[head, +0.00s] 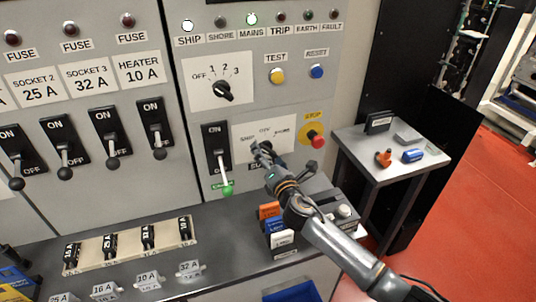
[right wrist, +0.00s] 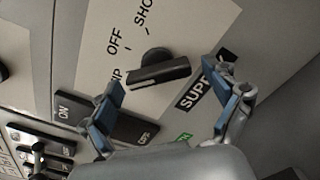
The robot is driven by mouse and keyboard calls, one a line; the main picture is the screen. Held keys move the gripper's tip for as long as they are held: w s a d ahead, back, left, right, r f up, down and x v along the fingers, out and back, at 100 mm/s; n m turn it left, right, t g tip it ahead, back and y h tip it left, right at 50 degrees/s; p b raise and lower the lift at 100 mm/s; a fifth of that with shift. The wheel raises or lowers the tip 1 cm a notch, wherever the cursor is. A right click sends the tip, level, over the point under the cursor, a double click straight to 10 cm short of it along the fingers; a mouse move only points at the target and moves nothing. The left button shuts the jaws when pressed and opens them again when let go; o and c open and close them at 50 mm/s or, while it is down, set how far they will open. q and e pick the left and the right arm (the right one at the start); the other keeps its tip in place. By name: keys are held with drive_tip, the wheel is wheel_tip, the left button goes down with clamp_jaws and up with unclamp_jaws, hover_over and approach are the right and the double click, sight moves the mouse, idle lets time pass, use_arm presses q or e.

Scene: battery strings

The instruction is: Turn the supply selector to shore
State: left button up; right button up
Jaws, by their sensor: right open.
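The supply selector is a black bar knob (right wrist: 158,70) on a pale plate in the right wrist view. The bar's left end points toward the partly hidden SHIP label; OFF and SHORE stand further round above. In the head view the selector's plate (head: 284,127) shows, but my right gripper (head: 262,152) covers most of the knob. In the right wrist view my right gripper (right wrist: 166,98) is open, its blue-padded fingers apart on either side of the knob. I cannot tell whether they touch it. My left gripper is not in view.
The SHIP lamp (head: 187,25) and MAINS lamp (head: 252,19) are lit. A black ON/OFF breaker (head: 216,143) stands left of the selector, and a red stop button (head: 315,139) right. A counter (head: 225,250) runs below. A small table (head: 372,150) holds loose items.

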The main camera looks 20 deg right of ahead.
drive_tip(key=c, duration=1.2)
drive_tip(key=shift+o, duration=0.2)
drive_tip(key=shift+m, duration=0.3)
drive_tip(key=m+b, duration=0.1)
drive_tip(key=m, duration=0.7)
drive_tip(key=shift+r, duration=0.15)
drive_tip(key=m, duration=0.4)
drive_tip(key=shift+r+m, duration=0.1)
drive_tip(key=shift+m, duration=0.2)
drive_tip(key=m, duration=0.4)
drive_tip(key=shift+r+m, duration=0.15)
drive_tip(key=shift+m, duration=0.15)
